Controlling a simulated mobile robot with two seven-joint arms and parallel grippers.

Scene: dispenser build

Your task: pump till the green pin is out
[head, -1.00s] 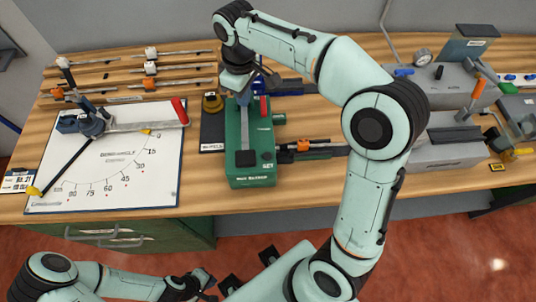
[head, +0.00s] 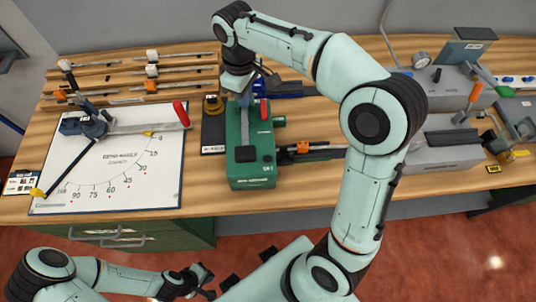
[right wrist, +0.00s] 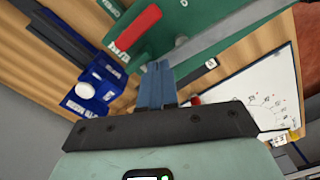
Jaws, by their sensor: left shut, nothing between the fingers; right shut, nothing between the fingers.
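A green dispenser body (head: 240,172) stands on the bench in the head view, with a grey strip along its top and a red handle (head: 264,111) at its far side. The red handle also shows in the right wrist view (right wrist: 135,27). My right gripper (head: 243,98) is shut and empty, pointing down over the far end of the green body. Its blue fingers (right wrist: 155,82) are together in the right wrist view; whether they touch the body I cannot tell. I cannot make out a green pin. My left gripper (head: 208,286) is shut and empty, low in front of the bench.
A white angle-scale board (head: 110,180) with a red-handled arm lies left of the green body. Rails with clips lie behind it. Grey machines (head: 440,150) stand at the right. A blue bin (right wrist: 92,92) lies beside the green body. A rod with an orange clip (head: 303,147) extends right.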

